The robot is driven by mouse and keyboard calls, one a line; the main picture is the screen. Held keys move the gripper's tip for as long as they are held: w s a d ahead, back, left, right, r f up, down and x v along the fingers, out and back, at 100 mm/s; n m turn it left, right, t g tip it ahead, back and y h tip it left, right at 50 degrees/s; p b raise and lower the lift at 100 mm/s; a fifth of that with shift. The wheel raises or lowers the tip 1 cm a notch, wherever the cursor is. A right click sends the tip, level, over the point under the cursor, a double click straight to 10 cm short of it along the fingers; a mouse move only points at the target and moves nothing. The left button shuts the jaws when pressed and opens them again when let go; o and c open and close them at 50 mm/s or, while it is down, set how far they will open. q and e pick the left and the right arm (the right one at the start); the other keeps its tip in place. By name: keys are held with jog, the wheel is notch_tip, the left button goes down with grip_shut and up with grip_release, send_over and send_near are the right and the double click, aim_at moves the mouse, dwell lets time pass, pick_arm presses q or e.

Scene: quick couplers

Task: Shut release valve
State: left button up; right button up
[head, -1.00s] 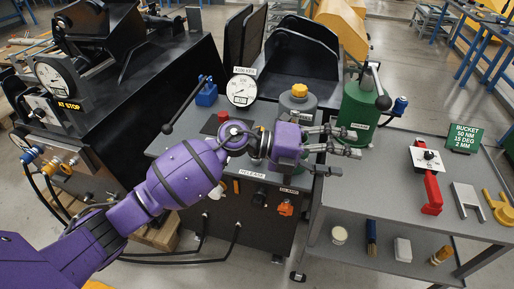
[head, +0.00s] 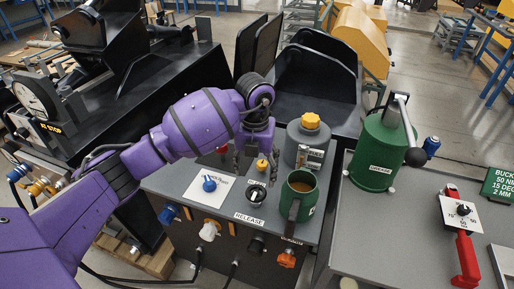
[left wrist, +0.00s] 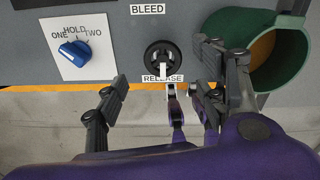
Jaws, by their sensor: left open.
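The release valve is a round black knob with a pale bar across it (head: 256,194), on the grey panel top behind the RELEASE label (head: 249,218). My left gripper (head: 254,165) points down above the panel, just behind the valve in the head view. Its fingers are apart and empty, one on either side of the valve in the left wrist view (left wrist: 163,72). I cannot tell how high they are above it. My right gripper is not in view.
A green mug of brown liquid (head: 304,184) stands close right of the valve, near my finger. A grey canister (head: 308,148) and green grease pot (head: 374,155) stand farther back and right.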

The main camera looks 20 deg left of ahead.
aim_at(255, 191)
pick_arm(q)
jog(key=f, duration=0.2)
jog(key=s+f, duration=0.1)
jog(key=shift+f, duration=0.4)
notch_tip(255, 191, down, 3)
jog(key=shift+w+f, duration=0.1)
jog(key=shift+f, duration=0.1)
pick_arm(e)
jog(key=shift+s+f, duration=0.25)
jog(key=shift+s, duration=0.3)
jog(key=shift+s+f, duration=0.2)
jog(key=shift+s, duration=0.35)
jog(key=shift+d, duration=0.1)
pick_arm(q)
jog(key=c, duration=1.1)
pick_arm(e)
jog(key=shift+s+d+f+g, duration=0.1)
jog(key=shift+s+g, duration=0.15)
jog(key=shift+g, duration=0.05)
